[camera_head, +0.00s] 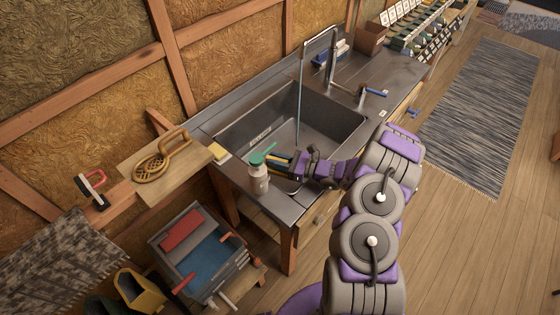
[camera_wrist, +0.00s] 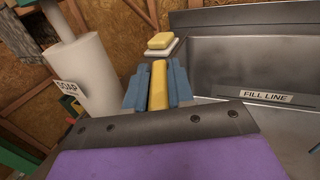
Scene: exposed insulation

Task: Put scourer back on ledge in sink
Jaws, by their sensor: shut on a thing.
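My gripper (camera_head: 279,160) is at the left end of the metal sink (camera_head: 262,117), just right of the soap bottle (camera_head: 258,180). In the wrist view its blue fingers (camera_wrist: 158,82) are shut on a narrow yellow block (camera_wrist: 158,90), which appears to be the scourer. The block stands upright between the fingers, with its lower end hidden by my gripper's body. The sink's wall, with a "FILL LINE" label (camera_wrist: 267,96), is on the right in the wrist view. I cannot tell clearly which part is the ledge.
A yellow sponge (camera_wrist: 160,40) lies on a white dish (camera_wrist: 162,50) ahead of the fingers. The white soap bottle (camera_wrist: 88,85) stands close on the left. A tall tap (camera_head: 301,85) rises over the sink. A brown box (camera_head: 370,39) stands beyond it.

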